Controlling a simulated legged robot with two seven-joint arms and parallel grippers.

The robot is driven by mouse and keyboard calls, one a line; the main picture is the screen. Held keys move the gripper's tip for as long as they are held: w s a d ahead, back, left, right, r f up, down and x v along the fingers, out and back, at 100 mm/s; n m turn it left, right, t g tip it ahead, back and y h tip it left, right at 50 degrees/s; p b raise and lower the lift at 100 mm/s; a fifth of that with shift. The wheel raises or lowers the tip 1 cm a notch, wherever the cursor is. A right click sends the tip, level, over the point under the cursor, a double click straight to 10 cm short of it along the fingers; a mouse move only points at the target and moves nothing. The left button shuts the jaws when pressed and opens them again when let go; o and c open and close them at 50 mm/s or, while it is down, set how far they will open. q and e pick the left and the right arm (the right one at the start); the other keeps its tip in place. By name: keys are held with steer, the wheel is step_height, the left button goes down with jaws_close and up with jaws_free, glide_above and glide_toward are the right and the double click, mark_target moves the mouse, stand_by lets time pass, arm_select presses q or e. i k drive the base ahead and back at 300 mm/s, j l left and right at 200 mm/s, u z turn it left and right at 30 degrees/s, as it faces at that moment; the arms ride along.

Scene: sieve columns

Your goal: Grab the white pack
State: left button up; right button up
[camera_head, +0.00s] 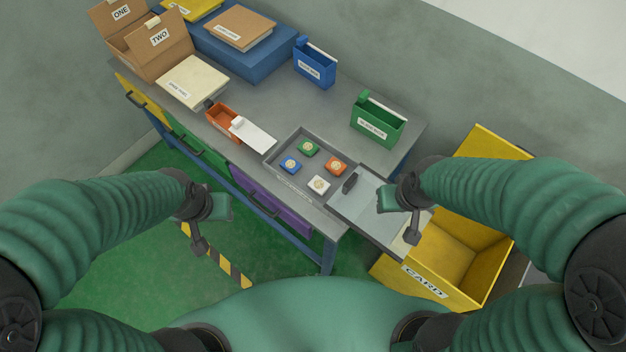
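The white pack (318,184) is a small square with a round mark on top. It lies in a grey tray (284,180) on the workbench, at the corner nearest me. A green pack (308,147), a blue pack (290,165) and an orange pack (336,165) lie around it in the same tray, apart from it. My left gripper (208,222) hangs over the floor, left of the bench front, well away from the pack. My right gripper (399,216) is right of the pack, over the clear-looking panel (358,202) beside the tray. The opening of each gripper is unclear; neither visibly holds anything.
The grey workbench (270,98) carries a green box (377,122), blue box (315,65), orange open box (222,118) and white card (252,134). A dark handle (350,183) stands beside the packs. A yellow CARD bin (468,250) stands at right.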

mark_target(318, 185)
steer(key=i+j+z, duration=0.2)
steer(key=j, duration=0.15)
steer(key=j+z, duration=0.25)
steer(key=i+j+z, duration=0.2)
steer(key=j, duration=0.3)
steer(key=j+z, duration=0.2)
steer(key=j, duration=0.2)
